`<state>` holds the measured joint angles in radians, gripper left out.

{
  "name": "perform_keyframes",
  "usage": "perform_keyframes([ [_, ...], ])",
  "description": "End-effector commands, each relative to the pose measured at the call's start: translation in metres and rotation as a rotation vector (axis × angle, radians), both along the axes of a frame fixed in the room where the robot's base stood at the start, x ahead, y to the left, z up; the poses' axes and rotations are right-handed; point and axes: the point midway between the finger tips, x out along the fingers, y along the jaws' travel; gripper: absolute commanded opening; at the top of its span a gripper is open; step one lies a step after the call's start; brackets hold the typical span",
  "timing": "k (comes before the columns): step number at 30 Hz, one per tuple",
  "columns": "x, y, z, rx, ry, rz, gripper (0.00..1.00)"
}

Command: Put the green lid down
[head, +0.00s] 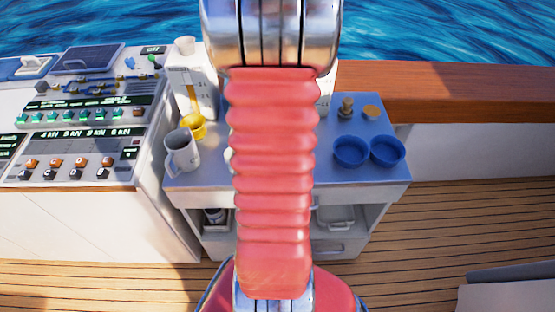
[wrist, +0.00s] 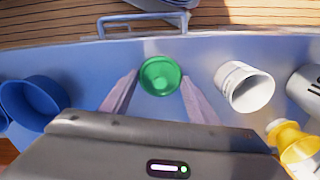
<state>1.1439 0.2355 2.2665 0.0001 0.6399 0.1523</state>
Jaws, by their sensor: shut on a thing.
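The green lid (wrist: 160,76) is a round disc with a raised rim, seen in the wrist view above the grey-blue counter top (wrist: 75,62). My gripper (wrist: 157,84) is shut on it, with one pale finger on each side. I cannot tell whether the lid touches the counter. In the head view my red arm hides both the lid and the gripper; the counter (head: 205,178) shows on both sides of the arm.
A white cup (wrist: 245,88) stands beside the lid, with a mug (head: 183,152) and a yellow container (head: 194,127) farther along. Two blue bowls (head: 350,152) (head: 388,150) are at the other side. A metal handle (wrist: 150,20) runs along the counter's front edge.

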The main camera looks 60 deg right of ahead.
Motion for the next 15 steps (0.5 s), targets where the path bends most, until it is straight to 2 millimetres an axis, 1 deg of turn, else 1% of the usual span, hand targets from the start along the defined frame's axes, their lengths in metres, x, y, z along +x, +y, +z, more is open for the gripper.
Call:
perform_keyframes([
  [1,-0.0004,0.0005,-0.0053,0.002,0.001,0.000,0.34],
  [3,-0.0003,0.0003,-0.0091,0.001,0.000,0.000,0.34],
  [14,-0.0007,0.0001,-0.0113,0.001,0.000,-0.001,0.34],
  [15,-0.0006,0.0000,-0.0117,0.000,0.000,-0.001,0.55],
])
